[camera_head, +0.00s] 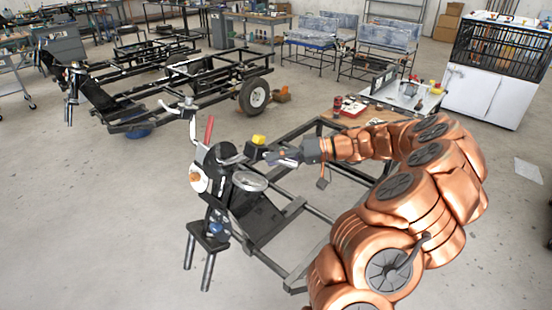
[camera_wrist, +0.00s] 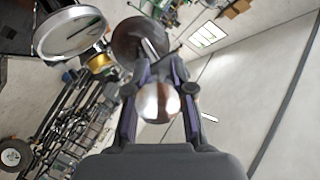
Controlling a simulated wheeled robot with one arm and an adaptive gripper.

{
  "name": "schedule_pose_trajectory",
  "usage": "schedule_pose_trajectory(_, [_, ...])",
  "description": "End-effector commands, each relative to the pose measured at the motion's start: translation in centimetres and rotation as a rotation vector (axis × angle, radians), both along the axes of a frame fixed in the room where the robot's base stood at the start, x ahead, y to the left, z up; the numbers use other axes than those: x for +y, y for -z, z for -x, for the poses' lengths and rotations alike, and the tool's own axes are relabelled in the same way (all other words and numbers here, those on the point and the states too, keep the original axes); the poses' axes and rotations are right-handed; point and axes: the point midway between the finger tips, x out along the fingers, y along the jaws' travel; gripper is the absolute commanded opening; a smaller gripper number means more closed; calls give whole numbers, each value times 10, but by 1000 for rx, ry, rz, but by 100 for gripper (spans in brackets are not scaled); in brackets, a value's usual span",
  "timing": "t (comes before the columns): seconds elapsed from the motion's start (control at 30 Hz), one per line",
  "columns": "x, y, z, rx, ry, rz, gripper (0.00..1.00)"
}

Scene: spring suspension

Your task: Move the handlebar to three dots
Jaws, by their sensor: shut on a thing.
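A black upright spring device (camera_head: 212,165) stands at the frame's near left corner in the head view, with a round silver dish (camera_head: 249,181) on its right side. My gripper (camera_head: 272,158) reaches it from the right, close above the dish. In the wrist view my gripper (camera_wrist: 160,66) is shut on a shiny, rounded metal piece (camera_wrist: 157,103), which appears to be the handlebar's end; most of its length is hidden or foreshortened. The silver dish (camera_wrist: 72,31) also shows at upper left there. I cannot make out three dots in either view.
A red-handled lever (camera_head: 209,130) rises behind the device. A yellow-topped black box (camera_head: 257,143) sits just behind my gripper. The black frame (camera_head: 285,268) lies below my arm. A second wheeled frame (camera_head: 160,83) stands behind left. Bare floor (camera_head: 90,220) is open at left.

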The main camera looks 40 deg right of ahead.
Motion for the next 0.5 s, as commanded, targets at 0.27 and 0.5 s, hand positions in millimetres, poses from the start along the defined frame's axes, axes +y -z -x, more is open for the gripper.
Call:
schedule_pose_trajectory(0.27, [1,2,0,-4,-2,15,0])
schedule_pose_trajectory(0.5, [6,-2,0,-18,-8,85,0])
